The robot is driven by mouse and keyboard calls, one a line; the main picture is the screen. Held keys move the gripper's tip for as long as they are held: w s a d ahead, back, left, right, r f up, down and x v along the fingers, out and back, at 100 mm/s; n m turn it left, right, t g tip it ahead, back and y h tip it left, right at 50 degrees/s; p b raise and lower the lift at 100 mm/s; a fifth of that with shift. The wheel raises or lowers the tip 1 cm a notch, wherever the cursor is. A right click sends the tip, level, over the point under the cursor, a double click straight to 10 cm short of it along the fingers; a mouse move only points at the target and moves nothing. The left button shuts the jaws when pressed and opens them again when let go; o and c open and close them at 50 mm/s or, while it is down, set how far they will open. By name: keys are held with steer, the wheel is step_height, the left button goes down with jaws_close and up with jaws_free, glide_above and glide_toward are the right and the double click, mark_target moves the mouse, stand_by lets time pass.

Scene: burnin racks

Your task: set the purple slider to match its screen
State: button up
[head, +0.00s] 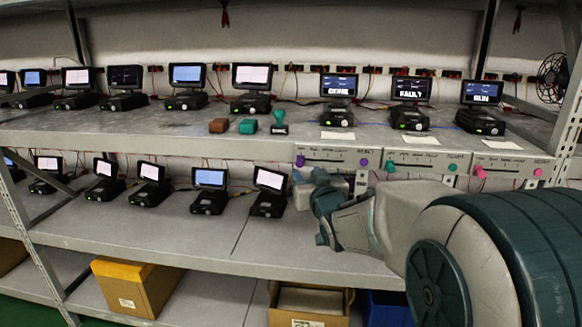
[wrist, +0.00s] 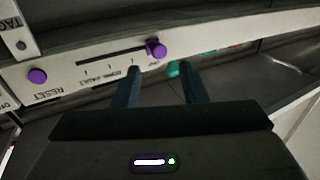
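The purple slider knob (head: 300,160) sits at the left end of its slot on the left control panel (head: 332,154), below a screen (head: 338,86) that appears to read DONE. In the wrist view, which is turned over, the purple slider knob (wrist: 157,48) is at the right end of the slot, away from the purple reset button (wrist: 37,76). Small state labels beside the slot are hard to read. My gripper (head: 313,183) is just below the knob. In the wrist view, my gripper's (wrist: 160,69) fingers are apart with nothing visibly held; the knob shows just beyond their tips.
A teal slider (head: 391,166) and a pink slider (head: 480,172) sit on panels to the right, under FAULT (head: 411,90) and RUN (head: 482,92) screens. The shelf edge overhangs the panels. Several devices stand on the lower shelf (head: 255,240) to the left.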

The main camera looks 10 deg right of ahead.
mark_target(300, 164)
steer(key=shift+w+a, duration=0.15)
steer(key=shift+w, duration=1.4)
steer(key=shift+w+a, duration=0.1)
steer(key=shift+w, duration=1.45)
steer(key=shift+c, duration=0.3)
jaws_close()
